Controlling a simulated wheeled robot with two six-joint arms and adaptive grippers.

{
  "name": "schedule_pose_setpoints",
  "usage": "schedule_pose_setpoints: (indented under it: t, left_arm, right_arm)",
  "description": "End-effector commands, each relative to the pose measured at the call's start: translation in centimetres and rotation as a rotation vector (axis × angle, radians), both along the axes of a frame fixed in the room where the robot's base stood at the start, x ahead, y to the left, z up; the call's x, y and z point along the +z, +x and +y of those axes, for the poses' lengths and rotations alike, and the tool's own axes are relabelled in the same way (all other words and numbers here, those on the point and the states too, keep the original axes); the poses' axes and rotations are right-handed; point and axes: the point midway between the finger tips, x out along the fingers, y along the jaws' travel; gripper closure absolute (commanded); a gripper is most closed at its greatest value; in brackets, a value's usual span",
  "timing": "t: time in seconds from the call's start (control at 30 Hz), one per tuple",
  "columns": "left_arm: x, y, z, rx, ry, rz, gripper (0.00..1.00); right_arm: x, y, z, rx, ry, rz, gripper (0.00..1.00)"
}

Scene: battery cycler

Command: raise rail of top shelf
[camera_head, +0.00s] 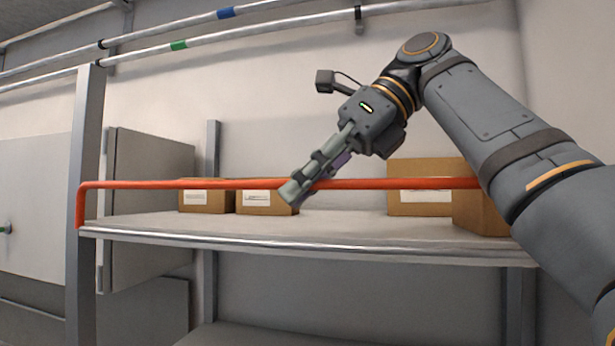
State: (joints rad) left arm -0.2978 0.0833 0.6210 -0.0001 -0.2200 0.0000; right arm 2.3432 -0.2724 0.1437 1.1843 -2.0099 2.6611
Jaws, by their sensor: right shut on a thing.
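An orange-red rail (220,184) runs across the front of the top shelf (300,230), raised above the shelf's front edge. Its left end bends down to the shelf near the left post. Its right end is hidden behind my right arm. My right gripper (297,188) comes in from the upper right and is shut on the rail near its middle. My left gripper is not in view.
Cardboard boxes with white labels stand on the shelf behind the rail, two at left (267,197) and others at right (420,189). A grey upright post (86,150) stands at the left. Pipes (200,38) run overhead. A grey cabinet (150,170) stands behind at left.

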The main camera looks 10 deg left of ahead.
Motion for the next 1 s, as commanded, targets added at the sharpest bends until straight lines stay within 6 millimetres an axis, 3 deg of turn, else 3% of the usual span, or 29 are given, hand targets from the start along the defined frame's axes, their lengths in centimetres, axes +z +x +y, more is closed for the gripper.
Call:
schedule_pose_setpoints:
  t: [0.47, 0.5, 0.67, 1.0]
  left_arm:
    - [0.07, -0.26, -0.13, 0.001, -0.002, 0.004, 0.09]
    - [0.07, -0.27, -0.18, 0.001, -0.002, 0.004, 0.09]
    - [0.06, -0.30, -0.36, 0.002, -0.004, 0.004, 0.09]
    - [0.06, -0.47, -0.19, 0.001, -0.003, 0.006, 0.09]
  right_arm:
    - [-0.06, -0.01, -0.01, 0.000, -0.001, 0.013, 1.00]
    - [-0.05, -0.02, -0.01, 0.000, -0.001, 0.013, 0.84]
    - [-0.03, -0.02, -0.01, 0.000, -0.001, 0.013, 0.64]
    - [0.00, -0.03, 0.01, 0.000, 0.000, 0.011, 0.64]
